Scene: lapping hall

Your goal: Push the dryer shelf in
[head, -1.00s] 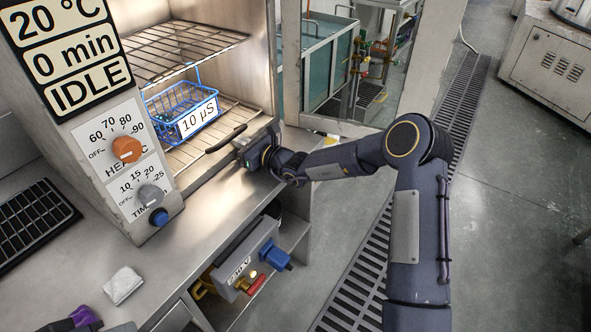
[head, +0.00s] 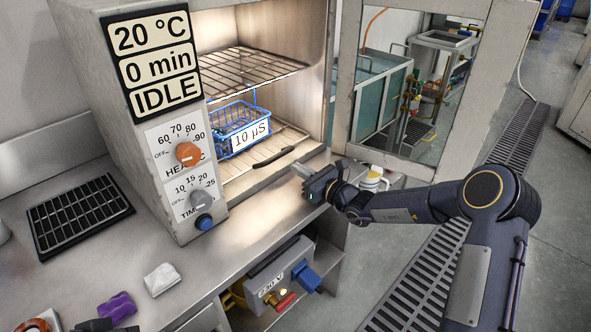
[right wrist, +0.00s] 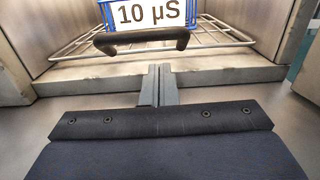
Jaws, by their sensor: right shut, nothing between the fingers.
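The lower dryer shelf (head: 235,186) is a wire rack inside the open dryer, with a black handle (head: 273,156) on its front. In the right wrist view the handle (right wrist: 141,41) and the shelf's front wires lie just behind the metal sill. A blue wire basket (head: 226,143) labelled 10 µS stands on this shelf. My right gripper (head: 300,171) is shut and empty, in front of the sill and apart from the handle. Its fingertips (right wrist: 158,68) point toward the handle. A dark shape at the head view's bottom left may be my left gripper; its jaws are unclear.
An upper wire shelf (head: 250,72) sits above the basket. The open dryer door (head: 344,110) stands at the right, with a white and yellow mug (head: 373,181) near it. A control panel (head: 185,153) flanks the opening. A white cloth (head: 164,278) lies on the counter.

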